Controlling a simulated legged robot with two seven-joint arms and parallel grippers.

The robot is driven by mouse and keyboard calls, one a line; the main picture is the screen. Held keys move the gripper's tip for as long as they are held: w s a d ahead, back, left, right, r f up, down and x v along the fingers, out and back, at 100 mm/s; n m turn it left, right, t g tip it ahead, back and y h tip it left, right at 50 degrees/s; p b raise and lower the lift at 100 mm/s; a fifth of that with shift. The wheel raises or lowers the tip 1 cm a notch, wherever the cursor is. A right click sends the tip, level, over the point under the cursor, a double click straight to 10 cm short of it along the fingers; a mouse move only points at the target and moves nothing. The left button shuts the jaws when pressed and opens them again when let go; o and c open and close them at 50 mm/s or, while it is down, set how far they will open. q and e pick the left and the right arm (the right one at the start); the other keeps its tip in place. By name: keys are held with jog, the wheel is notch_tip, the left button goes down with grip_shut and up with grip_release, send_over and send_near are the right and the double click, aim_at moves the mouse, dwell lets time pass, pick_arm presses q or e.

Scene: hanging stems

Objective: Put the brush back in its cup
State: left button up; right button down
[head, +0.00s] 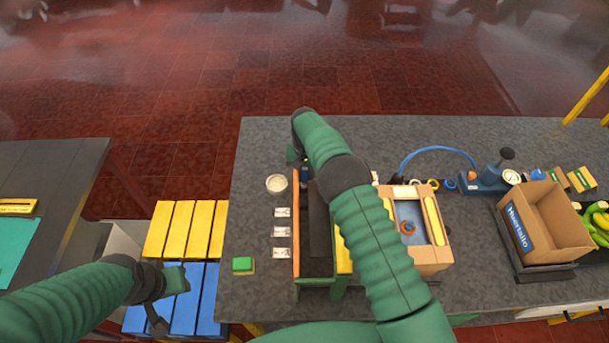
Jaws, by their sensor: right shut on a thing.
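My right gripper (297,158) is at the upper left end of my bent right arm, above the bench near its far left part. It is shut on the brush, which is mostly hidden by the gripper and forearm, so its tilt cannot be told. A small round pale cup (277,184) stands upright on the bench, just left of and below the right gripper in the picture. The brush shows apart from the cup. My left gripper (166,300) hangs at lower left over blue slats; its jaw opening is unclear.
A rack with an orange edge (296,230) stands right of three small pale cards (281,232). A green-and-yellow block (243,265) lies near the front. A wooden tray (430,255), blue pump (488,178) and cardboard box (545,222) stand farther right. The back left bench is clear.

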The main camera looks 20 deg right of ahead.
jog(key=shift+f, duration=0.3)
dwell(0.4)
jog(key=c, duration=0.7)
grip_release()
jog(key=shift+r, duration=0.45)
jog(key=shift+r+p, duration=0.45)
jog(key=shift+r, duration=0.65)
jog(key=shift+r, duration=0.1)
jog(key=shift+r+p, duration=1.7)
jog(key=shift+r, duration=1.2)
